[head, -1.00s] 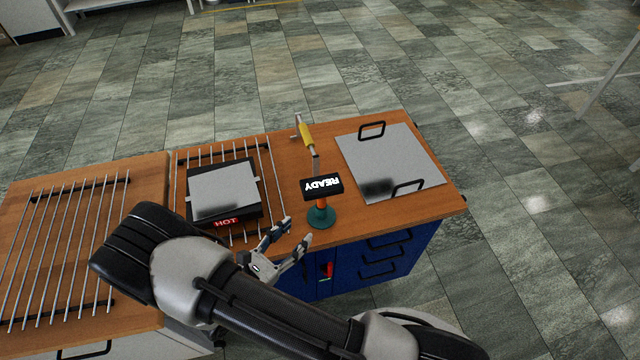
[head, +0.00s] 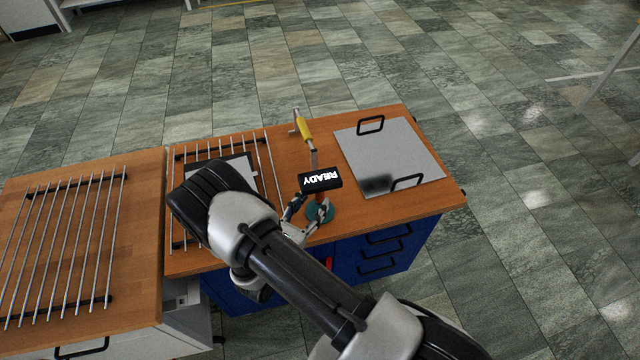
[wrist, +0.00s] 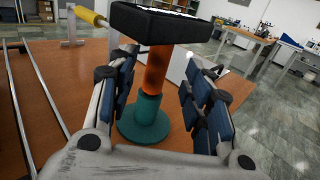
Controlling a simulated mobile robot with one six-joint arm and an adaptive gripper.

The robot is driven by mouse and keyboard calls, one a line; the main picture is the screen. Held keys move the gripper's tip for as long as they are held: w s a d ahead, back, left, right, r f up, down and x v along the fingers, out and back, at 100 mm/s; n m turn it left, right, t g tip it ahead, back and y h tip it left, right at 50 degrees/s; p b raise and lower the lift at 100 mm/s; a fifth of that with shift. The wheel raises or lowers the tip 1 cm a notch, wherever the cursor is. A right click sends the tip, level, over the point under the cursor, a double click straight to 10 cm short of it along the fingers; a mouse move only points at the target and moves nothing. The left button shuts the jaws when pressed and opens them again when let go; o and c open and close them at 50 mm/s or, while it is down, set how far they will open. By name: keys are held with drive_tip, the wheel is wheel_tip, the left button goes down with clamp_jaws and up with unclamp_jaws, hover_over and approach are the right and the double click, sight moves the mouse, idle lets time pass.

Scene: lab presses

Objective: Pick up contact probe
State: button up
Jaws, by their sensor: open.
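The contact probe appears to be the upright device with a black READY display head (head: 320,180), an orange stem and a round teal base. It stands on the wooden bench top. In the wrist view, its orange stem (wrist: 158,70) and teal base (wrist: 143,122) show between my fingers. My gripper (head: 308,214) is open, with one finger on each side of the stem, below the display head. In the wrist view my gripper (wrist: 163,85) shows gaps between the fingers and the stem.
A yellow-handled metal piece (head: 304,130) stands behind the probe. A silver plate (head: 388,150) with two black handles lies to the right. A rod rack (head: 265,165) and a dark-edged hot plate, mostly hidden by my arm, are left. Another rack (head: 68,250) lies farther left.

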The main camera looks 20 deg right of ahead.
sight(317, 195)
drive_tip(key=x, duration=0.3)
drive_tip(key=b+x, duration=0.1)
drive_tip(key=x, duration=0.1)
drive_tip(key=shift+w+f, duration=0.15)
drive_tip(key=shift+f, duration=0.1)
clamp_jaws()
idle(0.4)
